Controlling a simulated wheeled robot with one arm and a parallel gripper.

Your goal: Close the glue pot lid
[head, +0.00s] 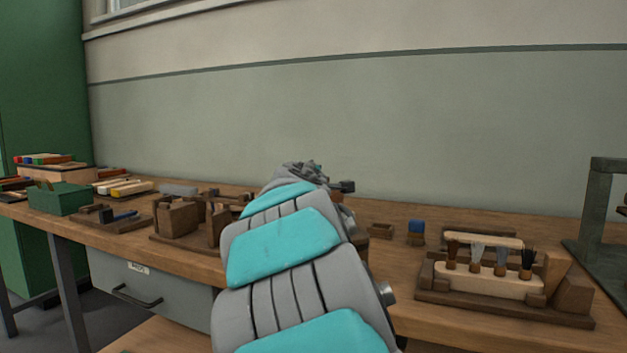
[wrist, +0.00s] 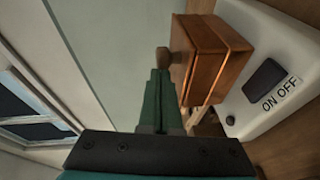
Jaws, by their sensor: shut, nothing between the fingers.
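In the wrist view, a glossy brown box-shaped pot (wrist: 205,62) sits against a white base with a dark switch marked ON OFF (wrist: 270,85). I take it to be the glue pot. A small wooden knob (wrist: 163,56) shows on the pot's wall-facing side, just beyond my fingertips. My gripper (wrist: 159,75) has green fingers that are together and empty, close beside the pot. I cannot tell whether they touch the knob or how far the lid is open.
In the head view, a wooden holder with several brushes (head: 480,283) stands at the right of the bench (head: 440,322). Wooden fixtures (head: 178,217) and a green box (head: 58,197) stand at the left. The wall (head: 450,120) is behind.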

